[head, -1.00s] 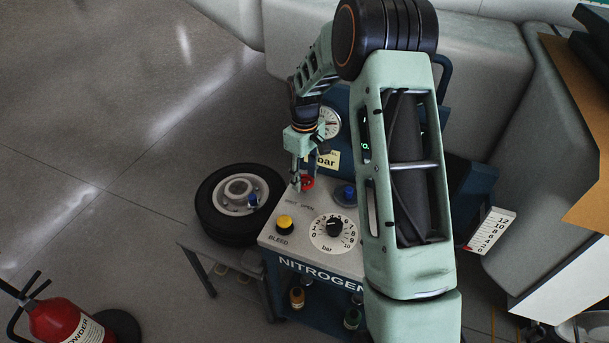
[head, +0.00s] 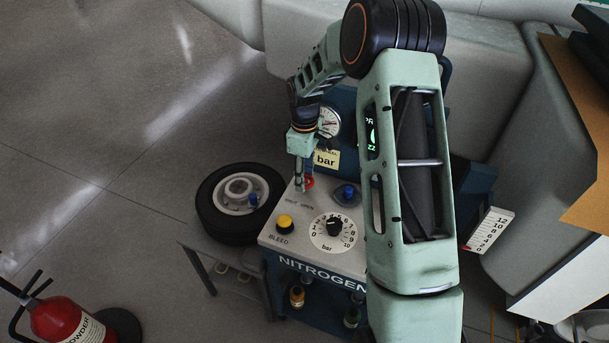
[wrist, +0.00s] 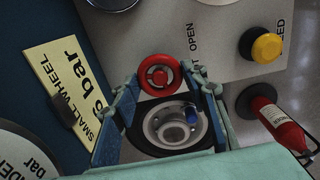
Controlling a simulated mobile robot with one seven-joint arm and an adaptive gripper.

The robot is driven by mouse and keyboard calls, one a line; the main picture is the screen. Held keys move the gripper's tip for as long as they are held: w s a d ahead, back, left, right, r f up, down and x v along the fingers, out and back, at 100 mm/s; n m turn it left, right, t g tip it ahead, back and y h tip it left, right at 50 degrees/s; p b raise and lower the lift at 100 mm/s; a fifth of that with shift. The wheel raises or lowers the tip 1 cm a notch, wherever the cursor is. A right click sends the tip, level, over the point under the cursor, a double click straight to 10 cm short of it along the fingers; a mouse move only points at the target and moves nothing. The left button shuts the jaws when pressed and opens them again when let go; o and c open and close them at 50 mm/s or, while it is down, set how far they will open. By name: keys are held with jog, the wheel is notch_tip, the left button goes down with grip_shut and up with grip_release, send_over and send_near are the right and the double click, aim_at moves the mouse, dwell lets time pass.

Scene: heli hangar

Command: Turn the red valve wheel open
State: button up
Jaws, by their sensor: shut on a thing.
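The red valve wheel (wrist: 159,75) is on the grey panel top of the nitrogen cart, near the printed words SHUT and OPEN. In the head view the wheel (head: 308,182) is partly hidden behind my gripper (head: 301,184). In the wrist view the two fingers of my gripper (wrist: 165,88) reach to either side of the wheel's rim, and the wheel sits between the fingertips. My gripper is shut on the wheel and points down at the panel.
The panel also carries a yellow BLEED button (head: 285,223), a black dial knob (head: 334,227) and a blue knob (head: 347,193). A wheel with a tyre (head: 240,204) lies left of the cart. A fire extinguisher (head: 62,318) stands at the lower left. Open floor lies at the upper left.

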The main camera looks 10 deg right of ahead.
jog(key=o, duration=1.2)
jog(key=shift+c, duration=0.2)
notch_tip(320, 180, up, 12)
